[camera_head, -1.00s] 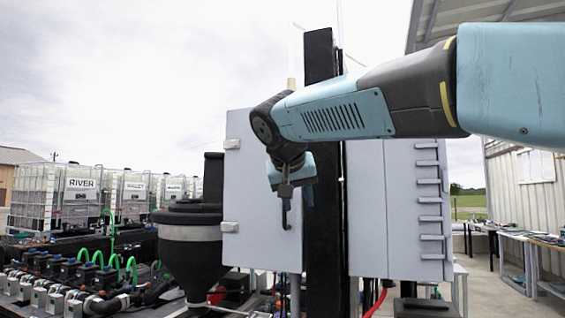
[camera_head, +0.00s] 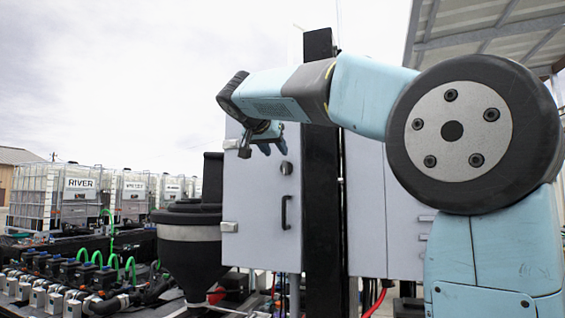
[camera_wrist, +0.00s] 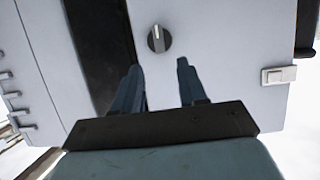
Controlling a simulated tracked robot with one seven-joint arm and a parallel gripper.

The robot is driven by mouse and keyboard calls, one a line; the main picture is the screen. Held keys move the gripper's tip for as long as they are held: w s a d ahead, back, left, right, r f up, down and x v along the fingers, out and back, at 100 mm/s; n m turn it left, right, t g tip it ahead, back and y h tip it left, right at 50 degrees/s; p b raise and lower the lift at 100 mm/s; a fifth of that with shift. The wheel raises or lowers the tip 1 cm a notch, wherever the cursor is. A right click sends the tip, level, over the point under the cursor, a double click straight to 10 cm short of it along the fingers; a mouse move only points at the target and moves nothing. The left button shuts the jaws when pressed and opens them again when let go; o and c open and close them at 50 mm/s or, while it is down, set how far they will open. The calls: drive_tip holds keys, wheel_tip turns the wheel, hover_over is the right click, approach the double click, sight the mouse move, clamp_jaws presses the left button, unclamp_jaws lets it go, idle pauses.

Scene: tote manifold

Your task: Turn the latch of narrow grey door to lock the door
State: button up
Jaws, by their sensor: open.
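The narrow grey door (camera_head: 250,215) stands closed on its cabinet, left of the black post. In the wrist view the latch (camera_wrist: 157,39) shows a raised bar, close to upright in the picture. My gripper (camera_head: 262,148) is in front of the upper part of the door, up and left of the latch. In the wrist view my gripper (camera_wrist: 160,78) is open and empty, and the latch lies beyond the gap between its fingers, apart from them.
A black post (camera_head: 321,200) stands right of the door, with a wider grey cabinet (camera_head: 385,215) beyond it. A dark hopper (camera_head: 190,245) stands to the left. Hinges (camera_head: 229,227) line the door's left edge. Open air lies above the hopper.

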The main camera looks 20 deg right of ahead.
sight(284, 163)
drive_tip(key=x, duration=0.7)
drive_tip(key=shift+w+f, duration=0.1)
drive_tip(key=shift+w, duration=0.05)
drive_tip(key=shift+c, duration=0.3)
clamp_jaws()
